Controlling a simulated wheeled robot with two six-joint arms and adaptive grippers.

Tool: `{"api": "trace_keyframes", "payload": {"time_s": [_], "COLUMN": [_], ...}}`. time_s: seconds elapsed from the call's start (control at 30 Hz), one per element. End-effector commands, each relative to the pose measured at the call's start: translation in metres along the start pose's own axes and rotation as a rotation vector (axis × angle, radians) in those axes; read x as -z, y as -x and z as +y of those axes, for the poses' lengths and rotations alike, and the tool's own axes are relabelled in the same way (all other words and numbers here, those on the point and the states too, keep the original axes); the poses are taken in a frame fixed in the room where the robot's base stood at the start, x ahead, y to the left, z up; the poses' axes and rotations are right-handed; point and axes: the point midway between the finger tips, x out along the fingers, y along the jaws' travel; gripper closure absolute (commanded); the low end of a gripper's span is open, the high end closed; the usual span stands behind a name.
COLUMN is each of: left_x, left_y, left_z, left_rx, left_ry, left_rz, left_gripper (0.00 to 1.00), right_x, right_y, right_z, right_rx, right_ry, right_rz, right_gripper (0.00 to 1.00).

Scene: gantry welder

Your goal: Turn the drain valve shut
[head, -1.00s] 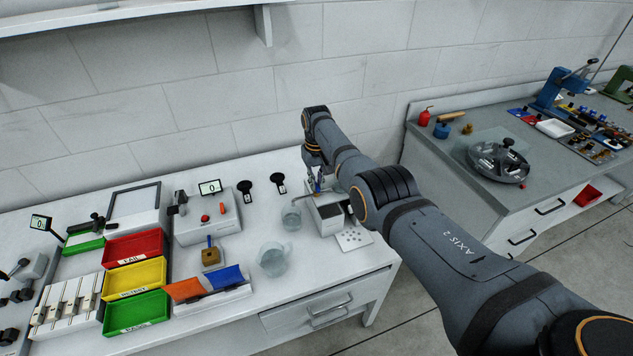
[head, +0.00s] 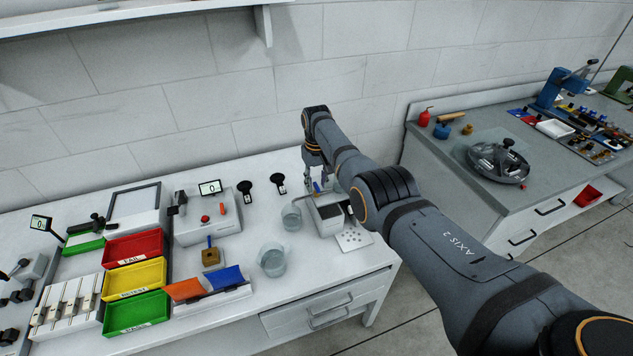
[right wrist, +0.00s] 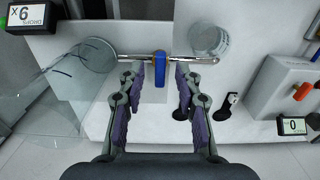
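The drain valve's blue lever (right wrist: 160,70) sits on a brass body on a thin metal pipe in the right wrist view. The lever lies across the pipe's line and points towards my gripper. My right gripper (right wrist: 159,76) is open, with one finger on each side of the lever and a gap on both sides. In the head view the right gripper (head: 318,182) is over the lever (head: 316,187), which is partly hidden. The pipe's bent end reaches a small glass beaker (right wrist: 208,40), also in the head view (head: 291,217). My left gripper is not in view.
A clear glass vessel (right wrist: 95,55) stands left of the valve in the wrist view. The bench between the jug and drawer edge is clear.

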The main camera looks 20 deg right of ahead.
Motion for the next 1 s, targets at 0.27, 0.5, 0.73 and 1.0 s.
{"api": "trace_keyframes", "payload": {"time_s": [0.27,0.5,0.73,1.0], "left_x": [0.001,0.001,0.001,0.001], "left_y": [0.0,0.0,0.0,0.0], "left_z": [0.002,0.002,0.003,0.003], "left_rx": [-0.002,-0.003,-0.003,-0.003], "left_ry": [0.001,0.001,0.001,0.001], "left_rz": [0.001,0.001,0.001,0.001], "left_gripper": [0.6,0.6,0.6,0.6], "right_x": [0.001,0.001,0.0,0.0], "right_y": [0.05,0.102,0.119,0.119], "right_z": [0.0,0.0,0.0,0.0], "right_rx": [0.0,0.0,0.0,0.0], "right_ry": [0.0,0.0,0.0,0.0], "right_rz": [0.007,0.004,0.001,0.002], "right_gripper": [0.66,0.66,0.66,0.66]}}
